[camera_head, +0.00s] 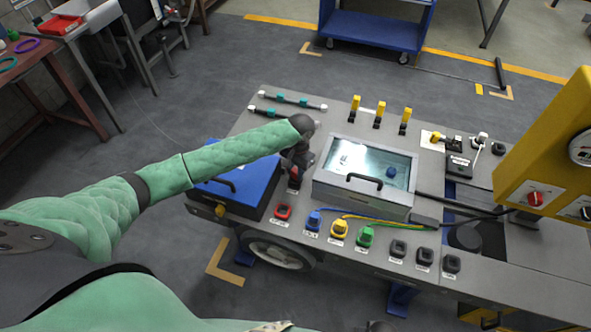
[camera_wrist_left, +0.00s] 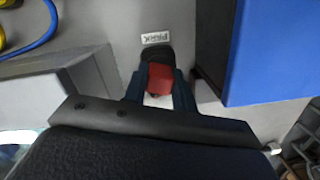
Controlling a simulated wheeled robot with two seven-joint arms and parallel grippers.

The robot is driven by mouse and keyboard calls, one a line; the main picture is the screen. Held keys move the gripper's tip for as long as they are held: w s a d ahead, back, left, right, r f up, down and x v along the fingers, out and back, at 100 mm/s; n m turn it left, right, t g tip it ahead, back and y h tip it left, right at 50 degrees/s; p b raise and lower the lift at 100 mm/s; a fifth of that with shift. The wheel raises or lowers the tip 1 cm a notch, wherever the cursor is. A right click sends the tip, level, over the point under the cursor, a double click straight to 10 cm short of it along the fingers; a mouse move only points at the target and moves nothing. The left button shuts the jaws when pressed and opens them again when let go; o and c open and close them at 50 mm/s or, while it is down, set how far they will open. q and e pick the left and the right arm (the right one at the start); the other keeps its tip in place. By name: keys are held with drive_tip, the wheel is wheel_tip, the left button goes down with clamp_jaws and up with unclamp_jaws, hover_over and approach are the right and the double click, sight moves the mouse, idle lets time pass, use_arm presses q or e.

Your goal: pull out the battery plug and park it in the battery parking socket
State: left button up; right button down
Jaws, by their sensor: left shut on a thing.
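My left gripper (camera_head: 294,178) is between the blue box and the glass-lidded case in the head view. In the left wrist view it is shut on the red battery plug (camera_wrist_left: 161,77), with a dark finger on each side. A black socket (camera_wrist_left: 155,55) shows at the plug's far end, beside a white label reading PARK (camera_wrist_left: 156,38). I cannot tell whether the plug is seated in it or just above. In the head view the arm and gripper mostly hide the plug. A red connector (camera_head: 283,211) sits on the bench nearer the front edge.
The blue box (camera_head: 236,180) stands close to the left gripper, and the glass-lidded case (camera_head: 362,200) stands to its right. Blue (camera_head: 314,219), yellow (camera_head: 339,228) and green (camera_head: 364,236) connectors with cables line the front edge. A yellow panel (camera_head: 545,150) rises at the right.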

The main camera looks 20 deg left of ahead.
use_arm(q)
drive_tip(key=shift+f, duration=0.6)
use_arm(e)
drive_tip(key=shift+f, duration=0.15)
use_arm(q)
drive_tip(key=o, duration=1.1)
drive_tip(key=shift+c, duration=0.2)
use_arm(e)
drive_tip(key=shift+f, duration=0.1)
use_arm(q)
drive_tip(key=shift+r, duration=0.1)
use_arm(e)
wheel_tip(320, 180, down, 8)
drive_tip(key=d, duration=0.1)
use_arm(q)
drive_tip(key=shift+w+d+r+b, duration=0.15)
drive_tip(key=shift+r+b, duration=0.25)
drive_tip(key=shift+r, duration=0.85)
drive_tip(key=shift+w+r+b, duration=0.15)
drive_tip(key=shift+r+b, duration=0.2)
drive_tip(key=shift+r, duration=0.95)
drive_tip(key=shift+w+d+r+b, duration=0.15)
drive_tip(key=shift+r+b, duration=0.25)
drive_tip(key=shift+r, duration=0.85)
use_arm(e)
drive_tip(key=shift+a+r, duration=0.25)
drive_tip(key=shift+r, duration=1.25)
drive_tip(key=shift+a+r, duration=0.2)
drive_tip(key=shift+r, duration=1.25)
